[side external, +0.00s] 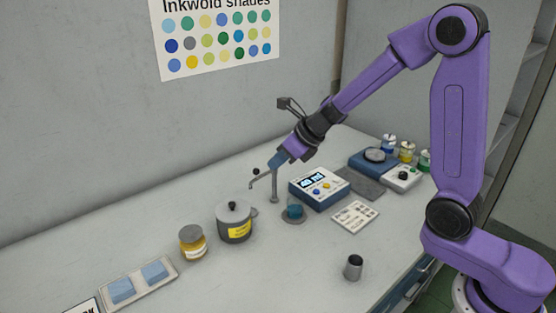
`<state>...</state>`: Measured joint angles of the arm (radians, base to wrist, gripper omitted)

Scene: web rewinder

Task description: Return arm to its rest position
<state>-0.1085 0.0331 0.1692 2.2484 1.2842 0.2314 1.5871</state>
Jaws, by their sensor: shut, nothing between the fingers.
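My purple arm reaches from the right over the grey bench. My gripper (276,162) is at its end, pointing down and to the left, with its fingers together and nothing seen between them. The fingertips are near the top of a thin grey post with a side arm (274,187). I cannot tell whether they touch it. A small cup of blue liquid (295,211) stands on a round base just to the right of the post.
A blue control box (319,187) stands right of the post. A lidded grey pot (234,223), an amber jar (193,243) and a tray with blue pads (140,284) are to the left. A metal cup (353,267) stands in front. Small bottles (406,152) stand at the back right.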

